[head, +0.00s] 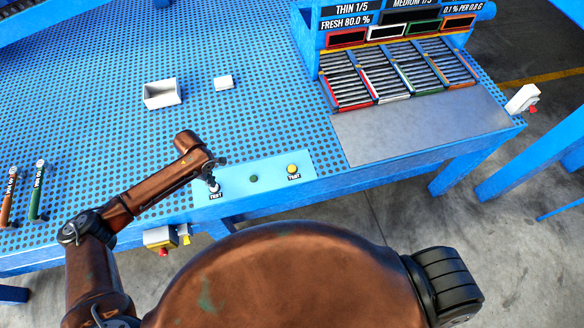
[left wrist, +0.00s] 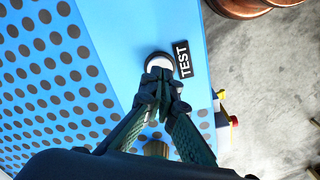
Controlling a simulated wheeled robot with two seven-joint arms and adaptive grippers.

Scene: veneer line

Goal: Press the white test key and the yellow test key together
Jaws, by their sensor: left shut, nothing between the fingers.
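The white test key (head: 214,187) sits on the light blue panel (head: 232,174) at the table's front edge, with a TEST label beside it. In the left wrist view the white key (left wrist: 158,62) is partly hidden behind my fingertips. My left gripper (head: 213,178) is shut and empty, its tips over the white key; I cannot tell if they touch it. The left gripper also shows in the left wrist view (left wrist: 160,85). The yellow test key (head: 292,169) is on the panel's right part, with nothing over it. My right gripper is not in view.
A white open box (head: 162,93) and a small white block (head: 223,82) stand farther back. Roller lanes (head: 395,75) and a bare grey plate (head: 420,125) are at right. Two levers (head: 37,190) stand at left.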

